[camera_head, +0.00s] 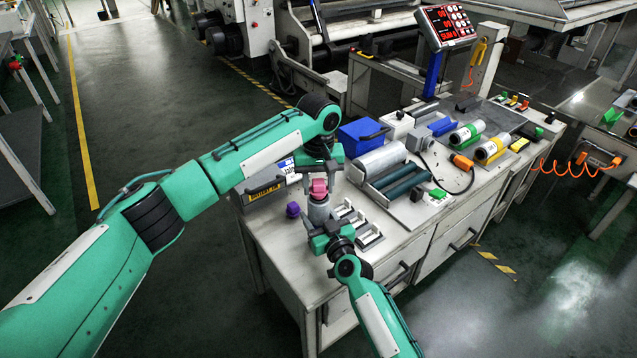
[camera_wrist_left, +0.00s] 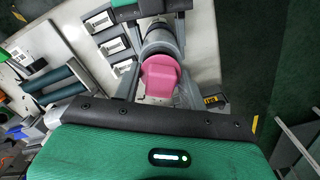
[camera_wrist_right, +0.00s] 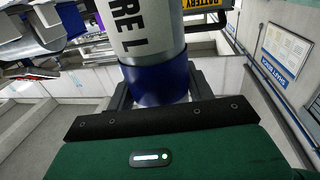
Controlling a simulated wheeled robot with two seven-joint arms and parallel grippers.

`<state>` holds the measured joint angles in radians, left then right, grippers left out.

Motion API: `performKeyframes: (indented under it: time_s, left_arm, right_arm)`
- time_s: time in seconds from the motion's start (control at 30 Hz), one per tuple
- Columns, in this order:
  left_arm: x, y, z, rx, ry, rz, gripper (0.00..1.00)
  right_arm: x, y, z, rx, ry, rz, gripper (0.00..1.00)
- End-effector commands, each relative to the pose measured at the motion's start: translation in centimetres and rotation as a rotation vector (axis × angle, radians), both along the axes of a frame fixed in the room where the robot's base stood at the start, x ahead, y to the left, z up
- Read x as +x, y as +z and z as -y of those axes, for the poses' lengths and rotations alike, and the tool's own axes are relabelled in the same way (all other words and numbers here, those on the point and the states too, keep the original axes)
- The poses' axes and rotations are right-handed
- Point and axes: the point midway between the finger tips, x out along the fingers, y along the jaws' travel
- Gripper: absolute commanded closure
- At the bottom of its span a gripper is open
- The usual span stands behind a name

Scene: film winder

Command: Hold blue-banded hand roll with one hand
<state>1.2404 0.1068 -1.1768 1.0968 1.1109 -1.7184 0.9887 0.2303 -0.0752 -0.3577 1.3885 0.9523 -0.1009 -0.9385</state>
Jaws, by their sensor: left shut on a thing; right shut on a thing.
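The blue-banded hand roll (camera_wrist_right: 150,40) fills the upper middle of the right wrist view, with a pale body, black lettering and a blue band at its near end. My right gripper (camera_wrist_right: 158,95) is shut on it at that band. In the head view a grey cylinder (camera_head: 318,211) stands between my two grippers. My left gripper (camera_head: 318,172) is above it, shut on a pink piece (camera_wrist_left: 160,76). The grey cylinder shows beyond the pink piece in the left wrist view. I cannot tell whether the pink piece is part of the roll.
A purple knob (camera_head: 293,209) sits on the white workbench (camera_head: 290,240) left of the grippers. Pale slotted holders (camera_head: 368,238) lie right of them. Further right are a roller unit (camera_head: 400,180), a blue bin (camera_head: 362,136) and green- and yellow-banded rolls (camera_head: 492,149).

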Motion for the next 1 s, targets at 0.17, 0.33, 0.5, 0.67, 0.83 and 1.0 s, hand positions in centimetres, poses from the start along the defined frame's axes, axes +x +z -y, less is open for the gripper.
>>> performKeyframes:
  time_s: [0.17,0.33,0.5,0.67,0.83,1.0]
  left_arm:
    - [0.0,-0.6,0.0,0.000,0.000,0.000,0.82]
    - [0.0,-0.7,0.0,0.000,0.000,0.000,0.82]
    - [0.0,-0.3,0.0,0.000,0.000,-0.001,0.82]
    - [0.0,0.3,0.0,0.000,0.000,-0.001,0.82]
    - [0.0,0.5,0.0,0.000,0.000,0.000,0.82]
    - [0.0,0.5,0.0,0.000,0.000,0.000,0.82]
  right_arm:
    - [0.0,0.0,0.0,0.000,0.000,0.000,0.69]
    - [0.0,0.0,0.0,0.000,0.000,0.000,0.69]
    - [0.0,0.0,0.0,0.000,0.000,0.000,0.69]
    - [0.0,0.0,0.0,0.000,0.000,0.000,0.69]
    - [0.0,0.0,0.0,0.000,0.000,0.000,0.69]
    - [0.0,0.0,0.0,0.000,0.000,0.000,0.69]
